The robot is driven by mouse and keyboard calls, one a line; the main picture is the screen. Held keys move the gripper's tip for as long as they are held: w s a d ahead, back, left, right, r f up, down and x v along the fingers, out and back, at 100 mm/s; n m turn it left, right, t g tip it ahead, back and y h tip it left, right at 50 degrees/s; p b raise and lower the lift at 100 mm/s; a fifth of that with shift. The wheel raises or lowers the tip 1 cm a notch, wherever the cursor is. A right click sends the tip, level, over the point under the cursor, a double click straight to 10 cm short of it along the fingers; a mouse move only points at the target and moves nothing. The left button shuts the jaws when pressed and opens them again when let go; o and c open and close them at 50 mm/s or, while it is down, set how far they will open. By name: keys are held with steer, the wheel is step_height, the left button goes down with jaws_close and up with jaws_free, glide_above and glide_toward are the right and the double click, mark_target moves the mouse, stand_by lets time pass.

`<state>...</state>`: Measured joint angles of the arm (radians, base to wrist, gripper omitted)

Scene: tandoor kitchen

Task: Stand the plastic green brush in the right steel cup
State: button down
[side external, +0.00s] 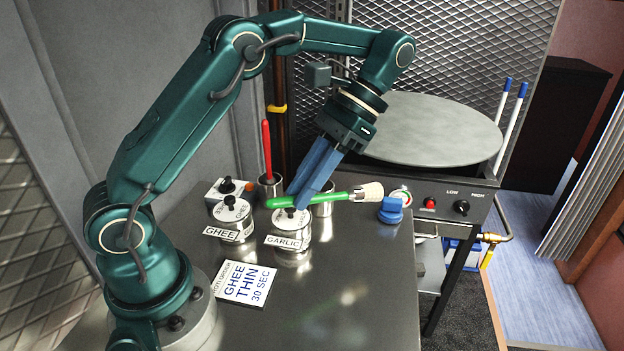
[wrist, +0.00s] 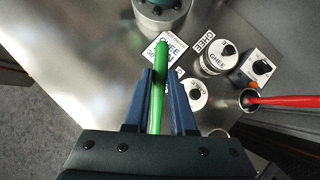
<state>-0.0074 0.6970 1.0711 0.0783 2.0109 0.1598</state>
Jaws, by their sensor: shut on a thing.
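My gripper (side external: 302,192) has blue fingers shut on the green brush (side external: 336,197). The brush is held above the table, lying nearly level, with its pale bristle head (side external: 367,191) to the right. In the wrist view its green handle (wrist: 158,92) runs between the fingers; the bristle head is out of sight there. The right steel cup (side external: 323,209) stands behind the brush and fingers, which hide much of it. The other steel cup (side external: 270,188), to its left, holds a red brush (side external: 266,150) upright.
A GARLIC pot (side external: 293,237) is just below the brush, with a GHEE pot (side external: 233,222) to its left. A sign card (side external: 245,284) lies in front. A blue object (side external: 391,211) and a round griddle (side external: 430,128) are to the right.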

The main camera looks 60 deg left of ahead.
steer(key=s+a+m+g+y, duration=0.15)
steer(key=a+m+y, duration=0.3)
steer(key=a, duration=0.45)
steer(key=w+a+r+m+t+y, duration=0.5)
steer(key=a+r+m+t+y, duration=0.4)
steer(key=m, duration=0.4)
steer(key=w+d+m+t+y, duration=0.1)
steer(key=w+d+m+t, duration=0.7)
steer(key=t, duration=0.7)
step_height(320, 180, down, 10)
steer(key=shift+s, duration=0.3)
steer(key=shift+m+y, duration=0.25)
